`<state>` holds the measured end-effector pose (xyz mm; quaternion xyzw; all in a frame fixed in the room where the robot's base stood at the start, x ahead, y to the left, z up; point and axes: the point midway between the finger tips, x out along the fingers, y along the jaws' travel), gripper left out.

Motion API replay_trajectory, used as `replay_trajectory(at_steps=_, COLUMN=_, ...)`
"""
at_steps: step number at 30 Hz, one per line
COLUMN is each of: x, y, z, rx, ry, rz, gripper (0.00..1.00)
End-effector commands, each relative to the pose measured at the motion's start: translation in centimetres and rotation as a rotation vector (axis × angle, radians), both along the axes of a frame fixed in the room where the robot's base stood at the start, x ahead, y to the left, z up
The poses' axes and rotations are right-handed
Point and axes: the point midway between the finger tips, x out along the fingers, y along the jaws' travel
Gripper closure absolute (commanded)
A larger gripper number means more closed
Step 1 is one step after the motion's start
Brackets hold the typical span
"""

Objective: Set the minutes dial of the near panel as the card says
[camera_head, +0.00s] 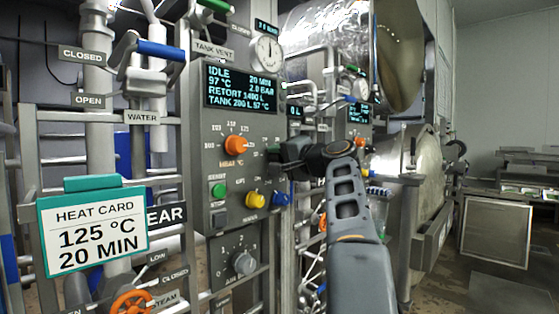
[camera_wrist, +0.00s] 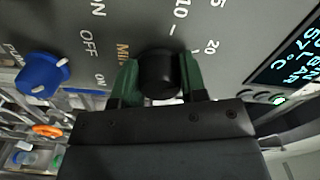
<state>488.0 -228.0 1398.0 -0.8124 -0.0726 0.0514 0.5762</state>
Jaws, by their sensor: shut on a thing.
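The heat card (camera_head: 95,228) hangs at the left and reads 125 °C, 20 MIN. The near panel (camera_head: 215,135) has a display (camera_head: 241,88) reading IDLE, 20 MIN, 97 °C. The minutes dial is mostly hidden behind my gripper (camera_head: 277,156) in the head view. In the wrist view it is a black knob (camera_wrist: 160,72), with marks 10 and 20 and part of "MIN" around it. My gripper's green fingers (camera_wrist: 160,84) are shut on the knob, one on each side. The knob's pointer cannot be made out.
An orange temperature dial (camera_head: 236,146), a green button (camera_head: 218,190), a yellow knob (camera_head: 255,200) and a blue knob (camera_head: 281,200) sit close by on the panel. A grey knob (camera_head: 243,263) is lower down. Pipes and valve handles crowd the left.

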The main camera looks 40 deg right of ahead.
Motion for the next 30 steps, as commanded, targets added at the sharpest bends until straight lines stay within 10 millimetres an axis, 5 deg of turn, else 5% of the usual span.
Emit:
replay_trajectory(at_steps=14, x=0.02, y=-0.01, z=-0.07, rx=-0.012, ry=-0.001, rz=0.001, gripper=0.85)
replay_trajectory(at_steps=15, x=0.02, y=-0.01, z=-0.07, rx=-0.012, ry=-0.001, rz=0.001, gripper=0.60)
replay_trajectory(at_steps=21, x=0.01, y=-0.01, z=-0.05, rx=-0.012, ry=-0.001, rz=0.001, gripper=0.41)
replay_trajectory(at_steps=30, x=-0.07, y=-0.02, z=-0.03, rx=-0.012, ry=-0.002, rz=0.000, gripper=0.35)
